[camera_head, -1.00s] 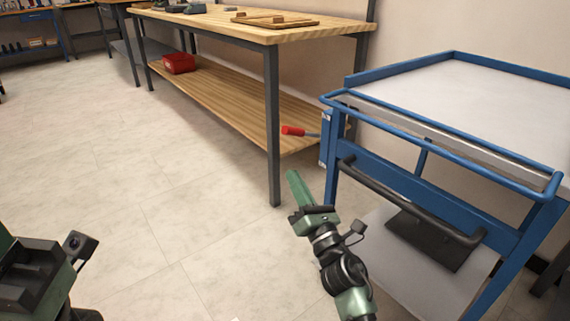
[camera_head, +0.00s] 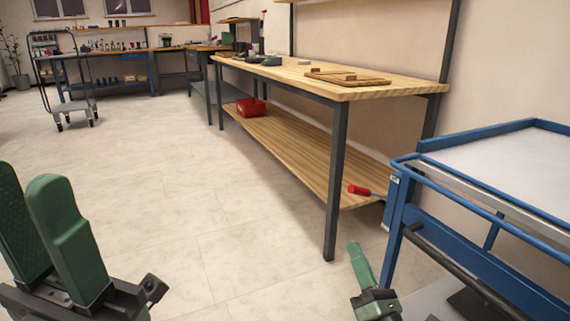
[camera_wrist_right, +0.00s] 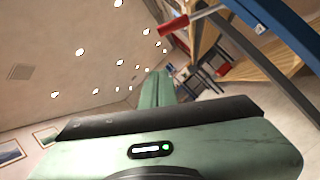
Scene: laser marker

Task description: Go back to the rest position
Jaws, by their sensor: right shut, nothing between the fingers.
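My right gripper (camera_head: 357,248) is in the lower right of the head view, in front of the blue cart. Its green fingers are together and nothing shows between them. They also show in the right wrist view (camera_wrist_right: 157,92), pointing away from the camera. My left gripper (camera_head: 48,185) is at the lower left of the head view, with two green fingers pointing up above the floor.
The blue cart (camera_head: 405,195) stands at the right, close to my right gripper. Floor (camera_head: 170,190) at left is clear. A trolley (camera_head: 72,106) is far left.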

